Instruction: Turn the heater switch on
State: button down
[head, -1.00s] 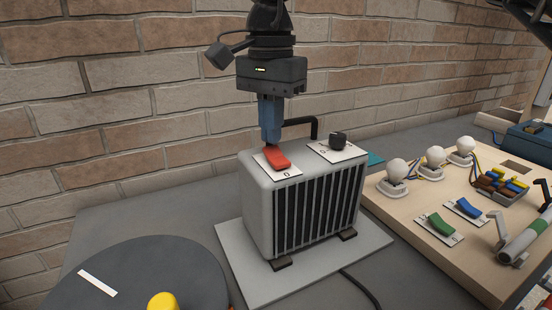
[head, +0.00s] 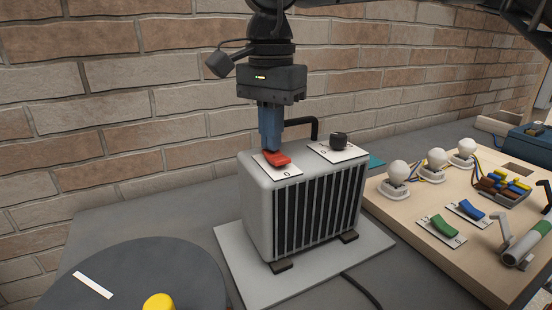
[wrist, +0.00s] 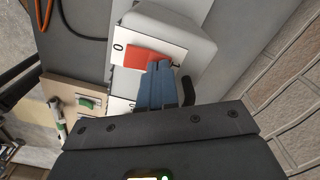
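The heater (head: 258,210) is a grey box with a black grille, in the middle of the head view. Its red rocker switch (head: 280,160) sits on a white plate on top, with a "0" at the near end; the far-end mark is hidden behind my fingers. My gripper (head: 270,149) points down at the far end of the rocker, its blue fingers together with nothing visible between them. The tips appear to touch the rocker, whose near end stands raised. In the wrist view, the red switch (wrist: 143,57) lies right beside my fingertips (wrist: 160,68).
A black knob (head: 338,141) on a second white plate and a black bent bar (head: 313,124) stand close to the right of my fingers. A wooden board (head: 405,215) with bulbs and green and blue switches lies right. A brick wall is behind.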

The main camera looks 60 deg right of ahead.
notch_tip(320, 180, up, 7)
jog(key=p, duration=0.3)
jog(key=shift+p, duration=0.4)
dwell(0.4)
dwell(0.5)
